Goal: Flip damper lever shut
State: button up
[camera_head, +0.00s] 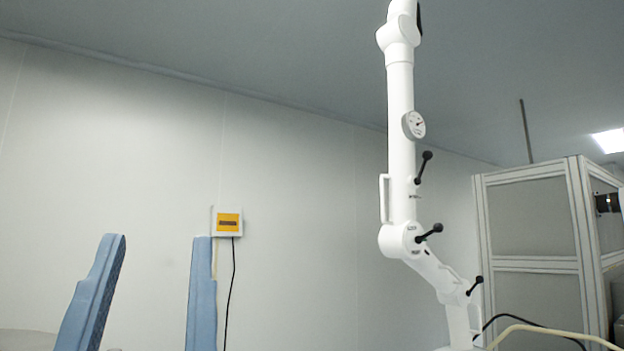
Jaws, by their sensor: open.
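A white jointed arm-like duct (401,150) rises at the right of centre in the head view. It carries several black ball-ended levers: an upper lever (424,166) tilted steeply up, a middle lever (429,233) at the elbow, slanting up to the right, and a lower lever (475,285). I cannot tell which is the damper lever, or its open or shut position. My gripper (158,240) shows as two blue fingers at the lower left, wide apart with nothing between them. It appears well left of the levers in the picture and touches none of them.
A round gauge (414,125) and a white grab handle (384,198) sit on the duct. A yellow-fronted wall box (229,222) with a black cable is behind my right finger. A framed cabinet (535,250) stands at the right, with a cream hose (550,329) low in front.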

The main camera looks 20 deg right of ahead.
aim_at(427, 155)
jog(key=z, duration=1.1)
jog(key=i+l+z, duration=0.1)
jog(key=i+z, duration=0.25)
jog(key=i, duration=0.6)
jog(key=i+j+z, duration=0.3)
jog(key=i, duration=0.65)
jog(key=l, duration=0.1)
